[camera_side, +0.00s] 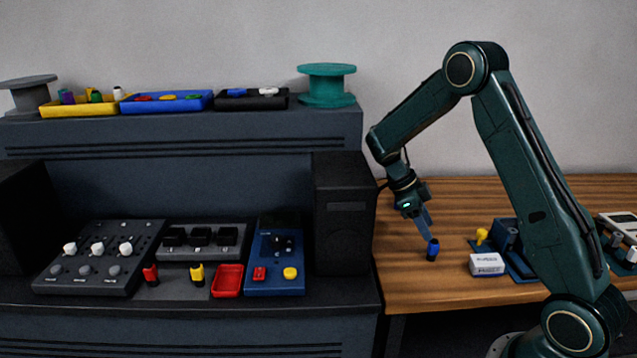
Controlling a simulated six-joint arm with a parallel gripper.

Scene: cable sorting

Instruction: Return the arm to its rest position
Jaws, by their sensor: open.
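My gripper (427,229) hangs from the green arm over the left part of the wooden table, pointing down and slightly right. Its jaws are open. A small upright piece with a blue top and dark base (432,251) stands on the wood right at the fingertips. I cannot tell whether the fingers touch it. My arm rises from its base at the lower right, bends at the top and reaches down to the left.
A white labelled box (487,264), a yellow knob (481,236) and a dark blue fixture (507,234) stand right of my gripper. A black speaker-like block (344,212) and the dark console (190,312) are to the left. Trays and spools line the upper shelf (180,127).

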